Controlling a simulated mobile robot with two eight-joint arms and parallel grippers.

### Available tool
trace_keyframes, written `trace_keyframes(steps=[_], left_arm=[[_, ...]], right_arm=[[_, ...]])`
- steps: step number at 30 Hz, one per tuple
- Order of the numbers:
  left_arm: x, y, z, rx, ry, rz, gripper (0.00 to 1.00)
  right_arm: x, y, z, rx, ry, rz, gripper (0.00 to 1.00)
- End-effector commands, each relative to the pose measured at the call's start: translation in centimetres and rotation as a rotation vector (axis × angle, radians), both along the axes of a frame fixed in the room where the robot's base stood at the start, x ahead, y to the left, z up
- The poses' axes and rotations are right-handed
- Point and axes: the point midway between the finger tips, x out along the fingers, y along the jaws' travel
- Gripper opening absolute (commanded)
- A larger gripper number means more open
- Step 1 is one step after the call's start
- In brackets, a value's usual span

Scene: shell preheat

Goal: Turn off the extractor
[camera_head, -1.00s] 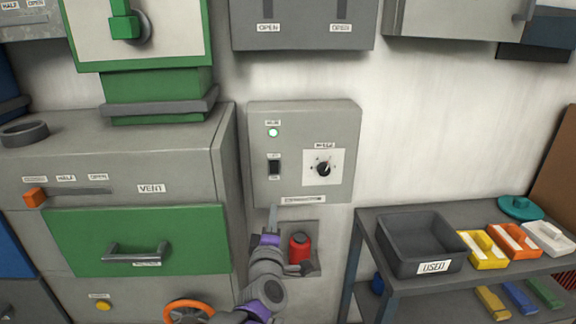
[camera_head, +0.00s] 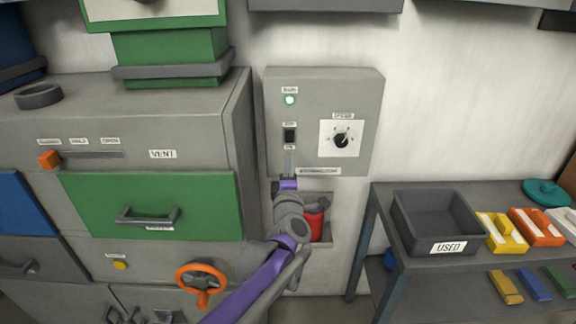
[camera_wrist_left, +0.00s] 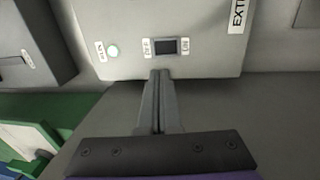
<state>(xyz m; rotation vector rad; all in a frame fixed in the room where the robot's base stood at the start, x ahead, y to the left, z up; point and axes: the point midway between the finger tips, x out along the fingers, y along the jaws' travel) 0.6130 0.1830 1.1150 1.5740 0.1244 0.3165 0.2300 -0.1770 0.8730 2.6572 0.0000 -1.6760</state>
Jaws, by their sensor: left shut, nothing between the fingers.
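The grey extractor control box (camera_head: 318,121) is on the wall in the middle of the head view. Its small green lamp (camera_head: 289,100) is lit. Below the lamp is a dark rocker switch (camera_head: 290,135) with a label above and below it. In the left wrist view the switch (camera_wrist_left: 165,47) lies between its two labels, just beyond my fingertips. My left gripper (camera_head: 289,155) is shut and empty, pointing up just below the switch. It also shows in the left wrist view (camera_wrist_left: 158,76). I cannot tell whether the fingertips touch the box. My right gripper is not in view.
A speed dial (camera_head: 341,140) is on the box's right side. A red object (camera_head: 314,225) sits in a recess below, partly behind my arm. A vent cabinet (camera_head: 110,125) stands left. A shelf with a grey used bin (camera_head: 437,222) and coloured blocks stands right.

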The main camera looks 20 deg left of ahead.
Motion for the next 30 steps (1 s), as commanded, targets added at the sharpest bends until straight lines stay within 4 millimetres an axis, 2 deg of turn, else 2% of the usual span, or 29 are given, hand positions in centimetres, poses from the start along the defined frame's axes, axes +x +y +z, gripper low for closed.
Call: trace_keyframes(steps=[1,6,13,19,30], left_arm=[[1.2,0.4,0.2,0.001,0.000,0.002,0.00],[4.7,1.4,0.7,0.001,-0.001,0.002,0.00],[8.2,2.4,1.1,0.001,0.000,0.000,0.00],[9.3,2.7,1.2,0.001,0.000,0.000,0.00],[9.5,2.8,1.3,0.001,0.000,0.000,0.00]], right_arm=[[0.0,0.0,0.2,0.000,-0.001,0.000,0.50],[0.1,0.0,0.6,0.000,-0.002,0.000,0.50],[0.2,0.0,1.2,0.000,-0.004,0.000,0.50],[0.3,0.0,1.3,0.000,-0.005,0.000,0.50],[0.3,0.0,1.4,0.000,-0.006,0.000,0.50]])
